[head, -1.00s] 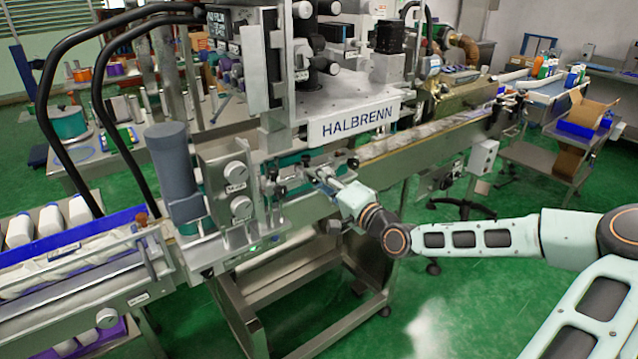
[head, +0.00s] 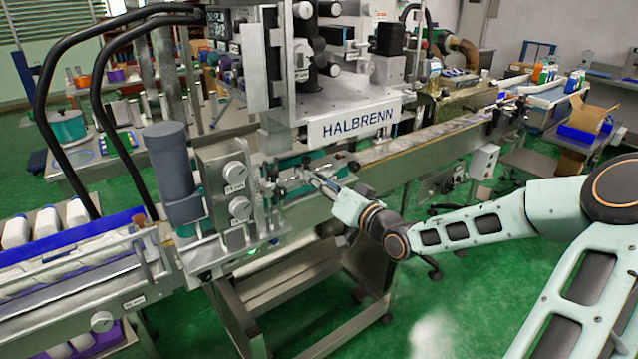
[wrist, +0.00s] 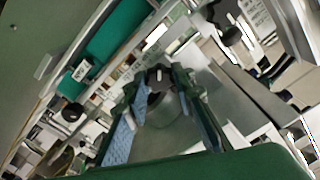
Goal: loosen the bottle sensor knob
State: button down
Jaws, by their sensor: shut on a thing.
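The bottle sensor knob (wrist: 158,77) is a small dark knob with a pale mark on its face. In the wrist view it sits between the two fingertips of my gripper (wrist: 161,84), which is shut on it. In the head view my gripper (head: 318,179) reaches the front side of the conveyor below the HALBRENN plate. The knob is hidden there behind the fingers. A grey cylindrical part shows between the fingers in the wrist view. I cannot tell how far the knob is turned.
Another black knob (wrist: 72,112) and a small labelled tag (wrist: 81,70) lie to the left in the wrist view. The labelling machine (head: 335,95) rises above the conveyor (head: 430,140). Two dial knobs (head: 236,172) are on a grey box to the left.

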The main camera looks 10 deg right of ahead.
dwell(0.3)
jog(key=c, duration=1.6)
grip_release()
jog(key=shift+s, duration=0.1)
jog(key=v, duration=1.2)
